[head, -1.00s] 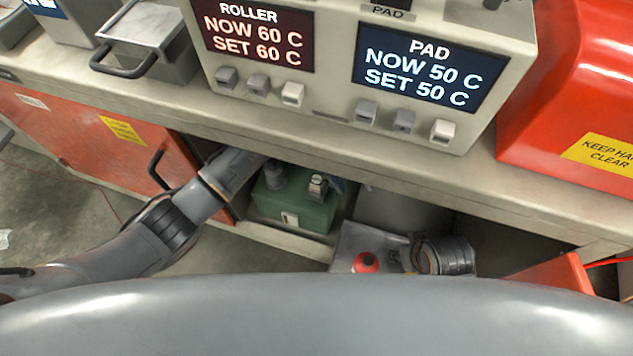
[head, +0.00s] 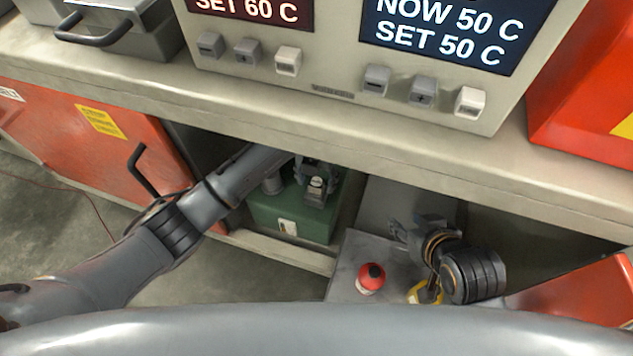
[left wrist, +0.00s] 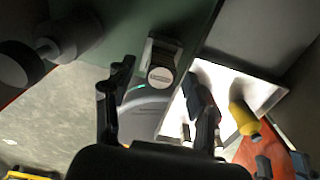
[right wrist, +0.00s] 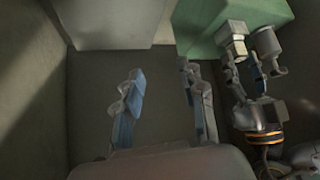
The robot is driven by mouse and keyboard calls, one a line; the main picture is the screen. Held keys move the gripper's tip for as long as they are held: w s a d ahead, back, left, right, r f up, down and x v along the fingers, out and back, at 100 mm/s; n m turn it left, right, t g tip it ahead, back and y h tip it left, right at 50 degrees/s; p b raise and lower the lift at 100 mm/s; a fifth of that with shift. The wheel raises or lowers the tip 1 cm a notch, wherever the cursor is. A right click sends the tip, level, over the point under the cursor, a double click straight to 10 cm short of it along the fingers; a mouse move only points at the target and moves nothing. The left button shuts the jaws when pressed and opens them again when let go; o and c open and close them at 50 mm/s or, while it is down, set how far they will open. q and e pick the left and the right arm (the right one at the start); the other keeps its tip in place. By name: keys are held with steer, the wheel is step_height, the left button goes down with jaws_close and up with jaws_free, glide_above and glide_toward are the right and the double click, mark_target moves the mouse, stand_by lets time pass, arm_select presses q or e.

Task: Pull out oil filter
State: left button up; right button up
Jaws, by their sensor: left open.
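A green oil unit (head: 292,212) stands inside the open cabinet. On its top are a grey cylinder (head: 272,184) and a smaller fitting with a pale round cap (head: 317,188); I cannot tell for sure which is the oil filter. My left gripper (head: 315,168) is open above the unit. In the left wrist view, the capped fitting (left wrist: 161,68) shows between and beyond the left gripper's spread fingers (left wrist: 160,82), with no grip on it visible. My right gripper (head: 405,232) is inside the cabinet, right of the unit. In the right wrist view its fingers (right wrist: 162,88) are apart and empty.
A pale tray (head: 345,262) holds a red-topped bottle (head: 370,279) and a yellow item (head: 425,292), close to my right gripper. The counter edge (head: 300,120) overhangs the cabinet. The open red door (head: 90,140) is beside my left arm.

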arm_select(q)
steer(key=shift+f, duration=0.8)
arm_select(e)
steer(key=shift+w+a+r+t, duration=0.2)
steer(key=shift+w+r+t, duration=0.15)
steer(key=shift+w, duration=0.15)
steer(key=shift+w+a+r+t, duration=0.15)
steer(key=shift+w+r+t, duration=0.2)
steer(key=shift+w, duration=0.15)
arm_select(q)
jaws_close()
arm_select(e)
steer(key=shift+s+d+f+g, duration=0.1)
steer(key=shift+s+f+g, duration=0.15)
steer(key=shift+s+g, duration=0.05)
arm_select(q)
steer(key=shift+r, duration=0.2)
arm_select(e)
steer(key=shift+s+d+f+g, duration=0.2)
steer(key=shift+s+f+g, duration=0.15)
steer(key=shift+s, duration=0.3)
arm_select(q)
steer(key=shift+w+r, duration=0.1)
steer(key=shift+r, duration=0.05)
arm_select(e)
steer(key=shift+s+d+f+g, duration=0.3)
steer(key=shift+s+f+g, duration=0.1)
steer(key=shift+s, duration=0.2)
